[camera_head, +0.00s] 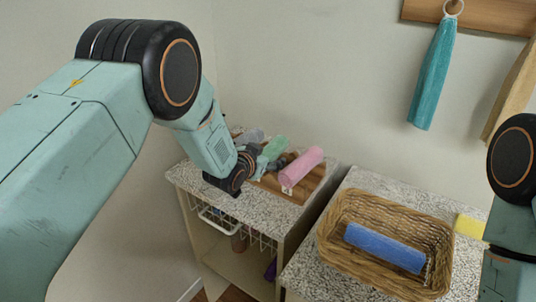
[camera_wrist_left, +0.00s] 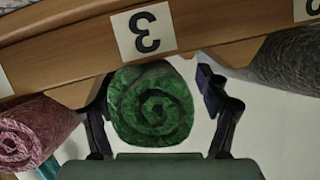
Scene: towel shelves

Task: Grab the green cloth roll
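The green cloth roll (camera_head: 275,147) lies on a wooden rack (camera_head: 312,190) on the left speckled counter, between a grey roll and a pink roll. My left gripper (camera_head: 265,164) is at its near end. In the left wrist view, the spiral end of the green roll (camera_wrist_left: 152,105) sits between the two fingers of my left gripper (camera_wrist_left: 160,118). The fingers are spread, one on each side, with a visible gap on the right side. Contact on the left side is unclear. My right arm shows at the right edge, but its gripper is out of view.
A pink roll (camera_head: 303,165) and a grey roll (camera_head: 252,136) flank the green one closely. The rack's edge bears a number label (camera_wrist_left: 144,31). A wicker basket (camera_head: 335,260) with a blue roll (camera_head: 385,248) stands on the right counter. A teal towel (camera_head: 433,75) hangs on the wall.

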